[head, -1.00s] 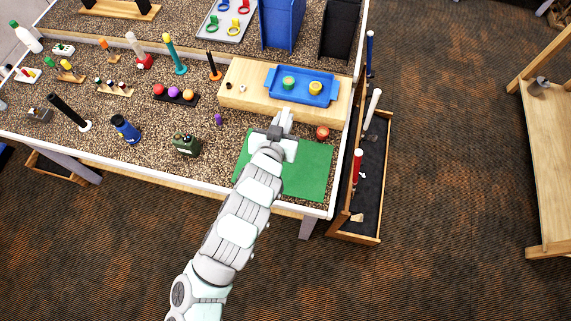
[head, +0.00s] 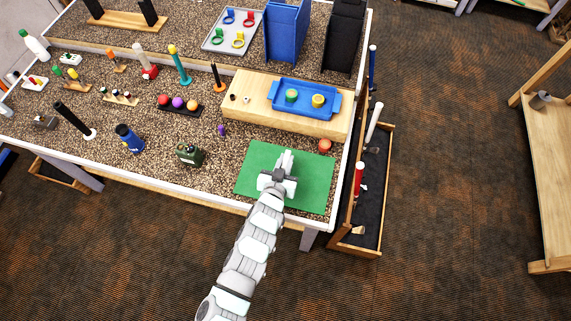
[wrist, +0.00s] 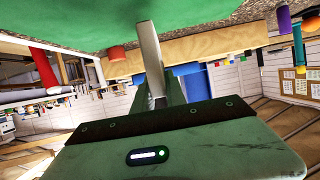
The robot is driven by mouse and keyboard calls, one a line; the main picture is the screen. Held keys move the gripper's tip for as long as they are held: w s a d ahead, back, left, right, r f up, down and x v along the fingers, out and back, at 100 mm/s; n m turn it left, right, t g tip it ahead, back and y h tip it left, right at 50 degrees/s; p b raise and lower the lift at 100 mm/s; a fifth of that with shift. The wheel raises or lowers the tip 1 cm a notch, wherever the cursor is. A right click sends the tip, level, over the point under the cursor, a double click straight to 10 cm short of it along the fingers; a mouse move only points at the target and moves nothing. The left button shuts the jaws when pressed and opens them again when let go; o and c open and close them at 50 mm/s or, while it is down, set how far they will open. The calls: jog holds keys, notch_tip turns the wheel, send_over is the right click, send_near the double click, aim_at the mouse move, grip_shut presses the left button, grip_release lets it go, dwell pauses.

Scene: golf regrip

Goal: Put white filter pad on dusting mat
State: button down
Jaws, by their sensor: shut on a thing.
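The green dusting mat (head: 312,183) lies flat at the table's front right corner, and its green surface fills the top of the wrist view (wrist: 90,22). My gripper (head: 287,160) is over the far middle part of the mat, pointing toward the wooden block.
A wooden block (head: 240,117) with a blue tray (head: 328,109) stands behind the mat. A red round thing (head: 325,146) sits by the mat's far right corner. A green canister (head: 189,155) stands left. A side bin (head: 357,240) with clubs flanks the table's right edge.

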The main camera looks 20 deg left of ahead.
jog(key=shift+f, duration=1.45)
jog(key=shift+f, duration=0.2)
jog(key=c, duration=1.4)
grip_release()
jog(key=shift+o, duration=0.2)
jog(key=shift+r, duration=0.1)
